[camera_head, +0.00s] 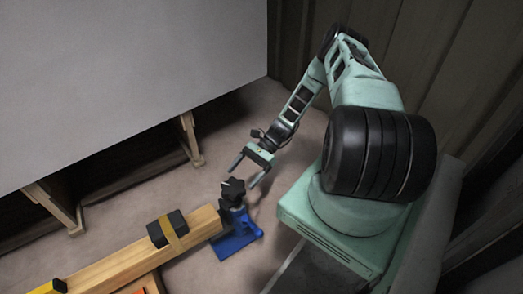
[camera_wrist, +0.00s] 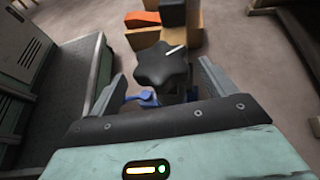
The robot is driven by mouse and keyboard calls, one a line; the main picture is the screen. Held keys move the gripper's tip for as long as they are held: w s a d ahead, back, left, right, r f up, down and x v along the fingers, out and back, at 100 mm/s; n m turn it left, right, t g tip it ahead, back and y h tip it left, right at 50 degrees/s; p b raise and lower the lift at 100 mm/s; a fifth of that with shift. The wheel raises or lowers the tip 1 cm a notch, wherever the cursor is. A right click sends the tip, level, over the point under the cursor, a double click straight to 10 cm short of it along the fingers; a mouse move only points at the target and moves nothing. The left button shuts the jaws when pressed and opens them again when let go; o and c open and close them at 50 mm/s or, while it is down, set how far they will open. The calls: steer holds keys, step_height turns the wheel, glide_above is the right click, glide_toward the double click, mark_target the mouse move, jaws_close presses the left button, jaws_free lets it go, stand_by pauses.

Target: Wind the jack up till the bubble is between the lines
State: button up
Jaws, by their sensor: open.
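The jack has a blue base (camera_head: 236,240) and a black star-shaped knob (camera_head: 232,187) on top, beside the end of a wooden beam (camera_head: 128,262). My gripper (camera_head: 247,174) is open just above and behind the knob, with its fingers pointing down toward it. In the wrist view the knob (camera_wrist: 160,66) with a white mark lies between the two spread fingers, and neither finger visibly touches it. Parts of the blue jack show below the knob. A yellow and black piece (camera_head: 50,287) is cut off at the lower left edge. I see no bubble or lines.
A black block (camera_head: 167,228) under a yellow strap sits on the beam. An orange item (camera_wrist: 142,18) shows beyond the knob. A large grey panel (camera_head: 120,80) on wooden supports (camera_head: 190,140) stands at the left. The floor (camera_head: 225,135) between panel and jack is clear.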

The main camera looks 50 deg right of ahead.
steer(key=p+v, duration=0.1)
steer(key=v, duration=1)
steer(key=shift+d+p, duration=0.35)
steer(key=shift+p, duration=0.05)
steer(key=shift+w+a+r, duration=0.1)
steer(key=shift+r, duration=0.05)
